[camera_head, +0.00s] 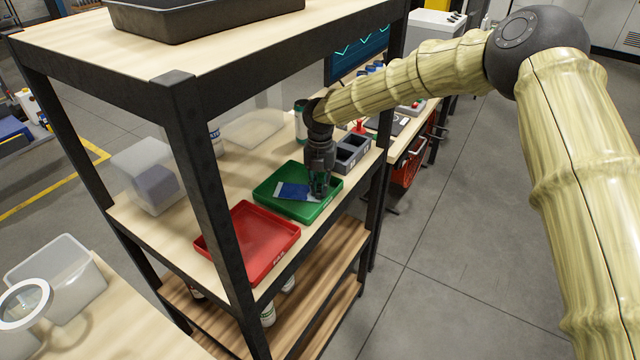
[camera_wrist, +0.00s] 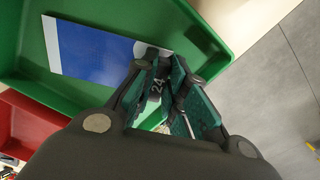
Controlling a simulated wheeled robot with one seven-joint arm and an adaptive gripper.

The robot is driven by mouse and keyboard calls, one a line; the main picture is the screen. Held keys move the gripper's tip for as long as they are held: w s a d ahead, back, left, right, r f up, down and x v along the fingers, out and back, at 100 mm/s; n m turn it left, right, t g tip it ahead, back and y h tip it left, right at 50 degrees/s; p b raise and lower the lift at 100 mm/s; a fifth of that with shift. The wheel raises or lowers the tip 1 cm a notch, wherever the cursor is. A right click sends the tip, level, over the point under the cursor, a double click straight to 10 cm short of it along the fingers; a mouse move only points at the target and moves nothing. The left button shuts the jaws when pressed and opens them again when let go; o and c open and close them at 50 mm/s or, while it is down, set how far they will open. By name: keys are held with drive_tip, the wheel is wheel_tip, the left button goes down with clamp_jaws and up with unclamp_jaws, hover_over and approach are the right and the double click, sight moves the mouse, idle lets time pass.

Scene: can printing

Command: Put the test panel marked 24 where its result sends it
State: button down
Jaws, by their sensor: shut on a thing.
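The test panel (camera_head: 294,191) is a flat blue plate with a white end strip. It lies in or just above the green tray (camera_head: 262,203) on the middle shelf. In the wrist view the panel (camera_wrist: 95,50) shows the mark 24 at its end, between the fingers. My gripper (camera_head: 319,190) points down over the right part of the green tray and is shut on that end of the panel; its fingers also show in the wrist view (camera_wrist: 170,95). Whether the panel touches the tray floor I cannot tell. The red tray (camera_head: 262,238) beside it is empty.
A grey compartment box (camera_head: 352,152) stands behind the green tray, near a green-labelled bottle (camera_head: 300,122). Black shelf posts (camera_head: 208,190) stand in front and to the right. Clear bins (camera_head: 145,175) are at left. A black tray (camera_head: 190,18) sits on the top shelf.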

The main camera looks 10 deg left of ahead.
drive_tip(key=c, duration=1.7)
unclamp_jaws()
drive_tip(key=shift+r, duration=0.1)
drive_tip(key=shift+r+b, duration=1.6)
drive_tip(key=shift+r, duration=2.15)
drive_tip(key=shift+f, duration=0.1)
